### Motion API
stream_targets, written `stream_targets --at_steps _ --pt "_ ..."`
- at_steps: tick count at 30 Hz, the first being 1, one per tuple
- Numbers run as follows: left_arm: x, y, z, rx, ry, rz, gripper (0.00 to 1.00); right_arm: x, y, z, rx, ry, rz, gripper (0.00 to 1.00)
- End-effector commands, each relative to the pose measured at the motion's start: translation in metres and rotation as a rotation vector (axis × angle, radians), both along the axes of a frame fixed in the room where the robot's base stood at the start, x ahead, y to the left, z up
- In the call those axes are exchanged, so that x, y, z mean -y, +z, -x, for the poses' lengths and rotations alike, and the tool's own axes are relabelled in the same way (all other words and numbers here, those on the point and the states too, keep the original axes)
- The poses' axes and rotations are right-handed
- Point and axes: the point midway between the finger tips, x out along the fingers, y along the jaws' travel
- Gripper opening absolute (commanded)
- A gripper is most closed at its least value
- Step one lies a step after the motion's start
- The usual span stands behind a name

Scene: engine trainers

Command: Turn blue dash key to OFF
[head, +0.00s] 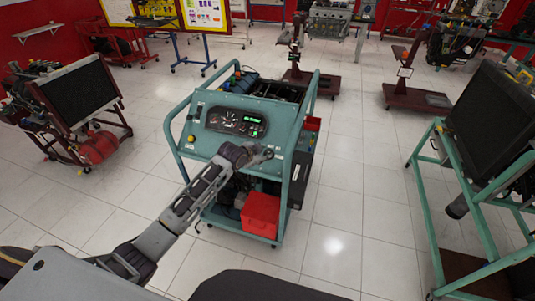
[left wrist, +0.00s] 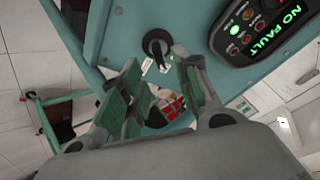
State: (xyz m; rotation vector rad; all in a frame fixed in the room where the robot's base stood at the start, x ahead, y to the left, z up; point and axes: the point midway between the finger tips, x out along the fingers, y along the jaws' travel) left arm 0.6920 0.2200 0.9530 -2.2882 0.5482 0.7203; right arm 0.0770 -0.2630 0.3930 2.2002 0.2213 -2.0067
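The blue-green engine trainer (head: 205,148) stands in the middle of the head view, with its dash panel (head: 236,122) on the sloped front. In the left wrist view, a dark key switch (left wrist: 157,43) sits on the blue-green panel beside the lit display (left wrist: 265,30), which reads "NO FAULT". My left gripper (head: 265,154) is at the panel's lower right in the head view and hides the key there. In the left wrist view its fingers (left wrist: 155,63) are open, with the key just beyond and between the tips. Contact with the key cannot be told. My right gripper is not in view.
A red box (head: 261,213) sits low in the trainer's frame. Another trainer with a dark radiator (head: 78,92) stands at left, and a green-framed one (head: 443,170) at right.

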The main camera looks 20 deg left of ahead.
Motion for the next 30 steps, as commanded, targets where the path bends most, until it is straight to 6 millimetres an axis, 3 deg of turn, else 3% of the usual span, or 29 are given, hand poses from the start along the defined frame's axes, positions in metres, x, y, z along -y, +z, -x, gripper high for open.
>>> stream_targets --at_steps 21,30 --pt "0.011 -0.034 -0.042 -0.001 -0.001 0.0 0.32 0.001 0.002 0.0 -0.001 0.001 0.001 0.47" --pt "0.012 -0.041 -0.05 0.0 -0.001 -0.001 0.32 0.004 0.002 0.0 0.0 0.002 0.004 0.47"
